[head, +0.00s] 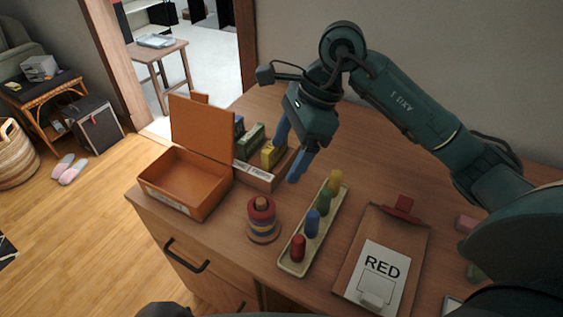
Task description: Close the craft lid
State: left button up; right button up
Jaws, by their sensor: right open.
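An orange-brown craft box (185,187) stands on the left end of the wooden cabinet top. Its lid (202,128) stands open, upright along the back edge. The inside of the box looks empty. My right gripper (288,158) reaches in from the right, to the right of the box and lid and apart from them. Its two blue fingers are spread and hold nothing. My left gripper is not in view.
Right of the box stand a tray (257,178) with yellow and green blocks, a ring stacker (262,222), and a long peg tray (290,264). A clipboard (417,249) marked RED lies farther right. The cabinet's front edge is close to the box.

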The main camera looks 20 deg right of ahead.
aim_at(196, 125)
jog(key=k, duration=1)
